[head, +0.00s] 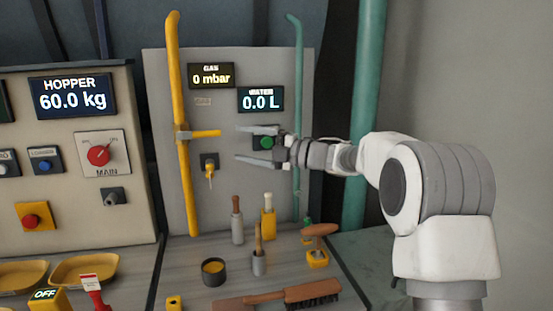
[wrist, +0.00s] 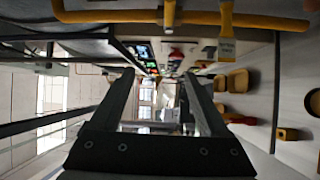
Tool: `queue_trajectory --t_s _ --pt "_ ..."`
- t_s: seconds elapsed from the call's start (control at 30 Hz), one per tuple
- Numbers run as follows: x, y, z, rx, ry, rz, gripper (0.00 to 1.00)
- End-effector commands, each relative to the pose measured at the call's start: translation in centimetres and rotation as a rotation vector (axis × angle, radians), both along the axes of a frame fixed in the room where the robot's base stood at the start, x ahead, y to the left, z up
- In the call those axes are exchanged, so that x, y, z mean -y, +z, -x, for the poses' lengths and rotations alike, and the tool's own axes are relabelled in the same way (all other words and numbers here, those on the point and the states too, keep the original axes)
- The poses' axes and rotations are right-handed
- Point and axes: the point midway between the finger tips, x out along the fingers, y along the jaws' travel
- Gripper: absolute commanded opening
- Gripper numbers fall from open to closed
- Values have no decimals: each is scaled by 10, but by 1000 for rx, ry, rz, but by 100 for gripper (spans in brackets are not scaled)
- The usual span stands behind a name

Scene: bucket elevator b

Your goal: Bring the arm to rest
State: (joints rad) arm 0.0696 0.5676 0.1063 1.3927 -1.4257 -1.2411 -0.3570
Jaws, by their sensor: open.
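My arm (head: 440,190) reaches in from the right in the head view, its forearm roughly level. My gripper (head: 238,143) points left in front of the grey panel, with its two fingers spread one above the other and nothing between them. It is in front of the green button (head: 266,143), below the water display, and to the right of the yellow gas pipe's handle. In the wrist view my gripper (wrist: 157,76) also shows open and empty, with the room beyond blurred.
The yellow gas pipe (head: 185,205) and its lever (head: 206,133) stand left of my gripper. The green water pipe (head: 297,90) is close behind it. The bench below holds a dark cup (head: 213,271), a brush (head: 312,291) and several handled tools. The hopper panel (head: 120,215) is further left.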

Motion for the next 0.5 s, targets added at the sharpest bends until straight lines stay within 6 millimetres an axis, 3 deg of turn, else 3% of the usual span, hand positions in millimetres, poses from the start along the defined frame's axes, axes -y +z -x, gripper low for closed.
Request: queue_trajectory --t_s 0.03,0.2,0.37,0.5 --pt "6 23 -2 -18 -91 -18 79" --pt "43 71 -9 -132 -408 -101 79" --pt "93 94 5 -276 -691 -201 79" --pt "140 97 35 -433 -920 -298 79"
